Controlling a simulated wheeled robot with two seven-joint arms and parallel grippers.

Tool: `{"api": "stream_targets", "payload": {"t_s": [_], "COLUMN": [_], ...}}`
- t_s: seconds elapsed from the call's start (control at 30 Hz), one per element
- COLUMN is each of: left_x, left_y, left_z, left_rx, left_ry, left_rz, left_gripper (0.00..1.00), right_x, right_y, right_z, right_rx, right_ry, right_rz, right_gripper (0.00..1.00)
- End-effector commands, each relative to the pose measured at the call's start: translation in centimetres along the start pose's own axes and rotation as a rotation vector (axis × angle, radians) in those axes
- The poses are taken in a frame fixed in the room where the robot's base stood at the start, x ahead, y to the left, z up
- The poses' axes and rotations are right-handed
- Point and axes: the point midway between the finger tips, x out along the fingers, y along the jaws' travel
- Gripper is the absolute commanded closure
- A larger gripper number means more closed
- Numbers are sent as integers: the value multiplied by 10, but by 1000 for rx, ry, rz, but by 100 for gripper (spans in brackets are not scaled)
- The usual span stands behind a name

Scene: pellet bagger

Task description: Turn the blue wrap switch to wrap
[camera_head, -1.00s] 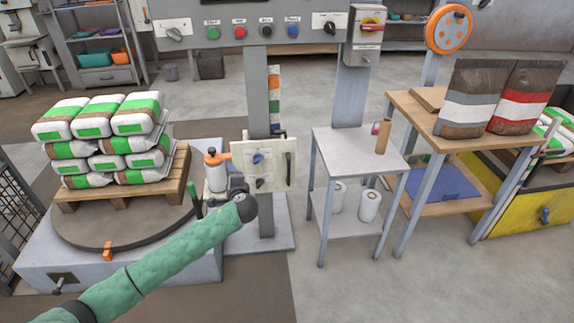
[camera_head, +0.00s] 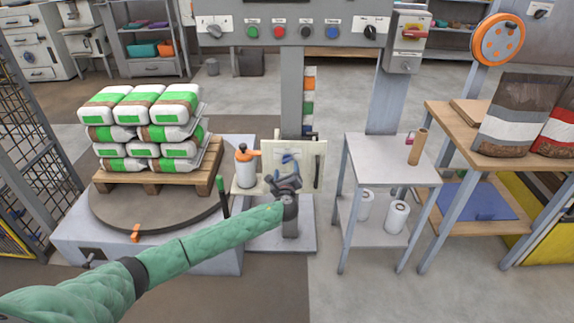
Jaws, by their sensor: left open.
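The blue wrap switch (camera_head: 287,158) sits on a cream panel (camera_head: 307,150) on the grey post, right of the pallet turntable. Only part of its blue knob shows, above and behind my gripper. My left gripper (camera_head: 285,176) is open, in front of the panel and just below the knob. It hides the panel's lower middle. I cannot tell whether a finger touches the knob. My right gripper is not in view.
Stacked bags (camera_head: 150,115) lie on a pallet on the turntable (camera_head: 150,212). A grey side table (camera_head: 385,160) stands to the right. A button box (camera_head: 290,30) is above.

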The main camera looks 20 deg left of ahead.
Motion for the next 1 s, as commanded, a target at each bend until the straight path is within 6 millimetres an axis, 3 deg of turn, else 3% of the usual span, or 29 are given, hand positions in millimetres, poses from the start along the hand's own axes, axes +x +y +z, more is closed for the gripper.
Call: {"api": "stream_targets", "payload": {"t_s": [0.3, 0.67, 0.7, 0.9, 1.0], "left_x": [38, 44, 44, 44, 44], "left_y": [0, 0, 0, 0, 0], "left_z": [-1, -1, -1, 0, -1], "left_rx": [0, -2, -2, -2, -2], "left_ry": [0, 1, 1, 1, 1], "left_rz": [1, 1, 1, 1, 1], "left_gripper": [35, 35, 36, 76, 79], "right_x": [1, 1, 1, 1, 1], "right_y": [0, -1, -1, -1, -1], "right_z": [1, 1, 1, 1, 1], "right_rx": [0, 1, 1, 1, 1], "right_ry": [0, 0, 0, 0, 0], "right_rz": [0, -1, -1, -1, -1], "right_gripper": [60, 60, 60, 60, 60]}}
